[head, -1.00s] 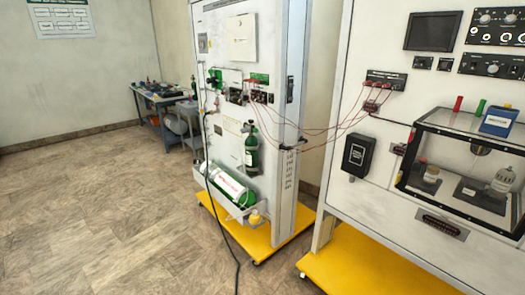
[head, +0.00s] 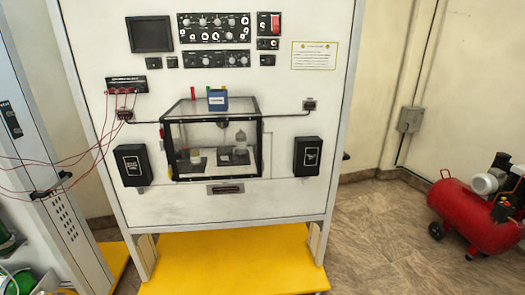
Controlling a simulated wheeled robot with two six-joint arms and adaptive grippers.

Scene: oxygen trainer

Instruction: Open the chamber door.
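The chamber (head: 212,148) is a clear box with black edges on the front of a white upright panel, in the middle of the head view. Its front looks closed, but I cannot tell which face is the door. Inside it, a small jar (head: 195,157) and a whitish bottle-like object (head: 241,142) stand on dark pads. A blue box (head: 217,100) and a red piece sit on its top. Neither of my grippers is in view.
The panel stands on a yellow wheeled base (head: 235,262). Black boxes (head: 131,165) (head: 307,156) flank the chamber. Red wires (head: 75,160) run left to another panel. A red compressor (head: 475,215) stands at right, with bare floor (head: 370,240) between.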

